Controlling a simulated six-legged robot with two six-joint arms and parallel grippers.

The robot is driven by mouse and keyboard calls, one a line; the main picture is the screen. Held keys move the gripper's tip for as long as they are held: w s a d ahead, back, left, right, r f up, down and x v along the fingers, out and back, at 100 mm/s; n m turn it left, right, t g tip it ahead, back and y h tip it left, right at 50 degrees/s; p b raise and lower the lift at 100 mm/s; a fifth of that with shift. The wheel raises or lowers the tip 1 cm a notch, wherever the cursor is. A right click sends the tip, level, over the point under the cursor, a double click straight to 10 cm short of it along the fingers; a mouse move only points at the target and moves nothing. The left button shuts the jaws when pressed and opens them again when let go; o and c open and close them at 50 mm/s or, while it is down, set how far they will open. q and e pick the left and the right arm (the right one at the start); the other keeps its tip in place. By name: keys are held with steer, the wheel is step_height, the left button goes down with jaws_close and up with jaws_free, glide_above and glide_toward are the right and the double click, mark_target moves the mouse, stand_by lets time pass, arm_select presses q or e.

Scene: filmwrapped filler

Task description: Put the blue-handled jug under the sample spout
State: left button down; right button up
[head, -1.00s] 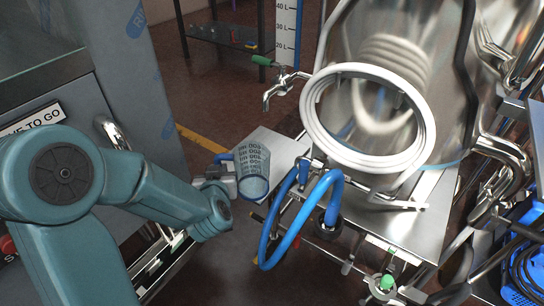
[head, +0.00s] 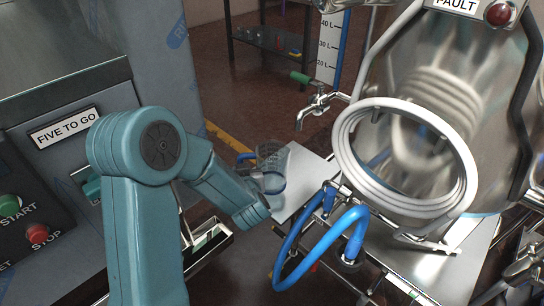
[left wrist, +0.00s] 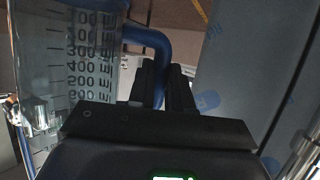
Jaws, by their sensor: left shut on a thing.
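The clear jug (head: 271,160) with dark printed markings is in the middle of the head view, beyond my left forearm, over or beside a flat steel plate; I cannot tell if it touches the plate. Its blue handle (head: 246,157) faces left. In the left wrist view the jug (left wrist: 75,60) fills the left side. My left gripper (left wrist: 165,85) is shut on the blue handle (left wrist: 150,42). The sample spout (head: 316,104) is a steel tap with a green lever (head: 299,78). The jug is below and left of its outlet in the head view. My right gripper is not in view.
The steel plate (head: 298,190) extends right of the jug. A blue hose (head: 290,245) loops in front of it. A grey machine with a FIVE TO GO label (head: 64,127) stands at left.

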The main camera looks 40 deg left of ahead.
arm_select(q)
steer(key=w+f+b, duration=0.1)
steer(key=w, duration=0.2)
steer(key=w+f+b, duration=0.1)
steer(key=w, duration=0.3)
steer(key=w+f+b, duration=0.1)
steer(key=w+f, duration=0.1)
steer(key=w, duration=0.1)
steer(key=shift+w+d, duration=0.35)
steer(key=shift+d, duration=0.05)
steer(key=shift+s+r, duration=0.1)
steer(key=shift+r, duration=0.15)
steer(key=shift+f, duration=0.15)
steer(key=c, duration=1)
jaws_free()
steer(key=shift+c, duration=0.2)
